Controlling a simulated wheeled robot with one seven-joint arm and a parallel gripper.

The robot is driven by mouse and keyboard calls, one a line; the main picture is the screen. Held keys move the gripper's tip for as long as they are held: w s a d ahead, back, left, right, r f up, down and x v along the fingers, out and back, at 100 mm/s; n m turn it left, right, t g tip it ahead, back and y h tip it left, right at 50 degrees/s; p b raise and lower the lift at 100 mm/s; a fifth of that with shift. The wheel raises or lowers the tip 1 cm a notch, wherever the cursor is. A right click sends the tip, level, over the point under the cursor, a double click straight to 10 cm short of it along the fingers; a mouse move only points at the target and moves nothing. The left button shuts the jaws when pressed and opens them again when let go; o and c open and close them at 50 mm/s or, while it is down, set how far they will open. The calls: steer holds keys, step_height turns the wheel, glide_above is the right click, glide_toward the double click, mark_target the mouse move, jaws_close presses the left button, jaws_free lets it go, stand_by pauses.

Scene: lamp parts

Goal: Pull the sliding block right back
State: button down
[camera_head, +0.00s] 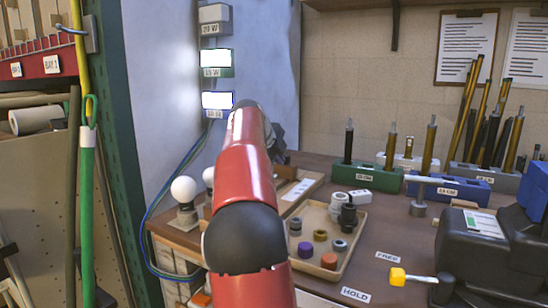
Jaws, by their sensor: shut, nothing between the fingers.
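My red and black arm reaches away from me across the left part of the bench. The dark end of my gripper (279,152) shows just past the arm, over the back left of the bench. Its fingertips are mostly hidden; it is shut and holds nothing. Near it, a low wooden fixture (303,183) with a white label lies on the bench, partly behind my arm. I cannot make out the sliding block for certain; it may be in this fixture, behind the arm. Whether my gripper touches anything there is hidden.
A shallow tray (352,246) with several small round parts lies right of my arm. Racks of rods (366,176) stand behind it. A black machine (482,250) with a yellow-knobbed lever (398,277) is at right. White bulbs (184,190) stand at left.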

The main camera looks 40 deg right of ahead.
mark_target(286, 156)
steer(key=shift+w+d+r+p, duration=0.1)
steer(key=shift+w+d+p, duration=0.15)
steer(key=shift+d, duration=0.45)
steer(key=shift+w+d+p, duration=0.2)
steer(key=shift+d+p, duration=0.2)
steer(key=shift+d, duration=0.3)
steer(key=shift+w+d+r+p, duration=0.1)
steer(key=shift+w+d+p, duration=0.15)
steer(key=shift+d, duration=0.45)
steer(key=shift+s, duration=0.1)
